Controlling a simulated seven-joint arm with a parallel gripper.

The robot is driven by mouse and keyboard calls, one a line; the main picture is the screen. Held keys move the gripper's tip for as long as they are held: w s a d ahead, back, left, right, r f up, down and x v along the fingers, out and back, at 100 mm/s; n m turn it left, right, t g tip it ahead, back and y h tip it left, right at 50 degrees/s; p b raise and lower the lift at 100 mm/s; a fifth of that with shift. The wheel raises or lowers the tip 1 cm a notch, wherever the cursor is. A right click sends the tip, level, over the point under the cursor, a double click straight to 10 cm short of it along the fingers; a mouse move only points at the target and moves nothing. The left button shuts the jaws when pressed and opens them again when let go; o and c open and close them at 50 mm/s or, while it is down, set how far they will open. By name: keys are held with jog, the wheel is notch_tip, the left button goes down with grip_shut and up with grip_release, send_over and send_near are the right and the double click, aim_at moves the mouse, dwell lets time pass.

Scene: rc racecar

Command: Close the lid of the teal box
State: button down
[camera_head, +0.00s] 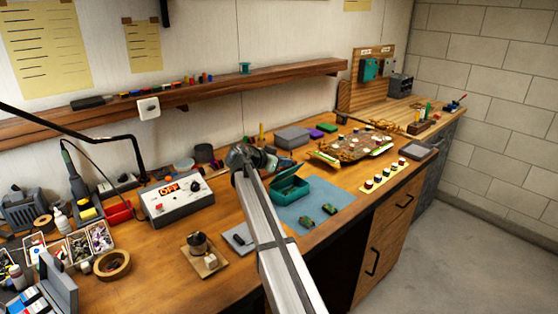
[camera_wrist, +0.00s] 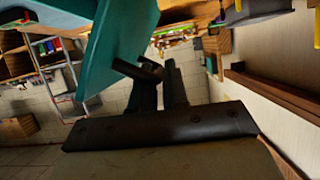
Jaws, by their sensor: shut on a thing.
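The teal box (camera_head: 290,193) sits on the blue-grey mat on the workbench, with its lid (camera_head: 286,173) raised. My gripper (camera_head: 280,165) is at the lid, at the back of the box; my arm covers part of the left side. In the wrist view the teal lid (camera_wrist: 122,42) is a large tilted panel beside my dark fingers (camera_wrist: 160,82). The fingers are close together and shut on the lid's edge; the exact contact is partly hidden.
Small green parts (camera_head: 307,222) lie on the mat (camera_head: 325,193) in front of the box. A soldering station (camera_head: 176,198) stands left. The mat's right side is mostly clear.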

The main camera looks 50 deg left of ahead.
aim_at(292, 171)
jog(key=shift+s+d+f+m+y, duration=0.15)
jog(key=shift+d+m+y, duration=0.2)
jog(key=shift+d+m, duration=0.2)
jog(key=shift+w+d+f+m+y, duration=0.15)
jog(key=shift+d+m+y, duration=0.25)
jog(key=shift+d, duration=0.25)
jog(key=shift+d+f+m+y, duration=0.3)
jog(key=shift+d+m+y, duration=0.15)
jog(key=shift+d+m, duration=0.15)
jog(key=shift+d+f+m+y, duration=0.3)
jog(key=shift+d+m+y, duration=0.15)
jog(key=shift+m, duration=0.2)
jog(key=shift+d+f+m+t+y, duration=0.25)
jog(key=shift+d+f+m+y, duration=0.3)
jog(key=shift+m, duration=0.25)
jog(key=shift+d+f+m+t+y, duration=0.3)
jog(key=shift+f+m+y, duration=0.1)
jog(key=shift+f+m, duration=0.35)
jog(key=c, duration=1.5)
grip_release()
jog(key=shift+s, duration=0.1)
jog(key=v, duration=1.3)
jog(key=shift+s+d+r, duration=0.1)
jog(key=shift+s+d, duration=0.05)
jog(key=shift+s, duration=0.15)
jog(key=shift+w, duration=0.1)
